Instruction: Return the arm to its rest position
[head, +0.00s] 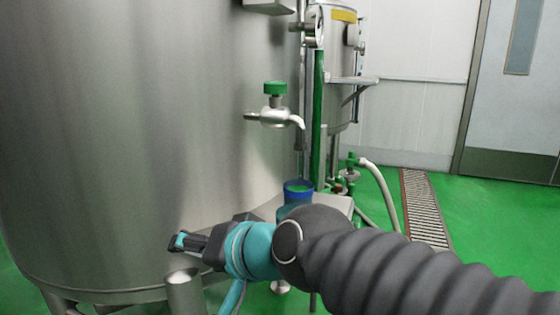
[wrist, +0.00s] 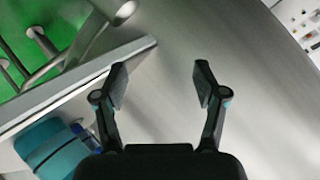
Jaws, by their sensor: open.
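My gripper (head: 178,241) is at the lower left of the head view, pointing left in front of the big steel tank. In the wrist view its two fingers (wrist: 160,75) stand wide apart with nothing between them. My arm reaches in from the lower right, bent at a dark joint. A blue cup (head: 298,187) with green showing at its top stands behind my arm. Its lower part is hidden by the arm, and the gripper is apart from it.
The steel tank (head: 140,130) fills the left, with a green-handled tap (head: 276,116) above the cup. A steel post (head: 183,292) rises just below the gripper. A hose (head: 381,190) and floor grate (head: 424,205) lie to the right. Green floor is open near the door (head: 515,90).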

